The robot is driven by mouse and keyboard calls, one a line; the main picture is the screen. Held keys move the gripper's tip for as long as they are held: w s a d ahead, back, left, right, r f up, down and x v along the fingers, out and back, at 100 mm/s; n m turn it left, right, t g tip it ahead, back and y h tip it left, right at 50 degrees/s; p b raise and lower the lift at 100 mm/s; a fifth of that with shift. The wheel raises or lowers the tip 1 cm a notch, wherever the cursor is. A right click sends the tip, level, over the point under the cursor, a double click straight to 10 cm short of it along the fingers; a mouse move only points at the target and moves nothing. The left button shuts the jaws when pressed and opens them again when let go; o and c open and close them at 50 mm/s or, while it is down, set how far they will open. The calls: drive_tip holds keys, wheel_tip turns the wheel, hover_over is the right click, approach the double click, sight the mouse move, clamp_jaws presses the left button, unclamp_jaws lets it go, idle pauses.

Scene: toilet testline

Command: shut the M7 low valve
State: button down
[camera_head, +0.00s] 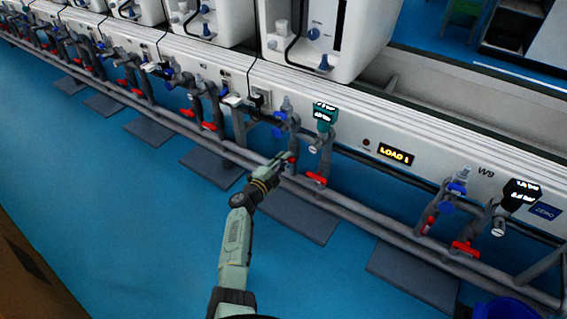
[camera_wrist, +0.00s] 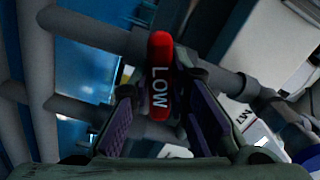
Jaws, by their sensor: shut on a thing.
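The M7 low valve shows in the wrist view as a red handle (camera_wrist: 160,70) with white letters LOW. The handle stands upright in that picture, across a grey pipe that runs behind it. My gripper (camera_wrist: 160,95) has its two dark ridged fingers on either side of the handle and is shut on it. In the head view my gripper (camera_head: 281,163) reaches to the pipes below the long white bench, and only a little red of the handle shows at its tip. A white label reading M7 (camera_wrist: 238,112) shows right of the fingers.
Another red handle (camera_head: 316,179) sits close to the right of my gripper. A teal meter (camera_head: 325,114) stands above it. A lower grey pipe (camera_head: 370,225) runs along the row. Dark mats (camera_head: 295,215) lie on the open blue floor (camera_head: 140,215).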

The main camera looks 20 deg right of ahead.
drive_tip(key=shift+m+b, duration=0.65)
drive_tip(key=shift+m, duration=1.45)
drive_tip(key=c, duration=1.5)
unclamp_jaws()
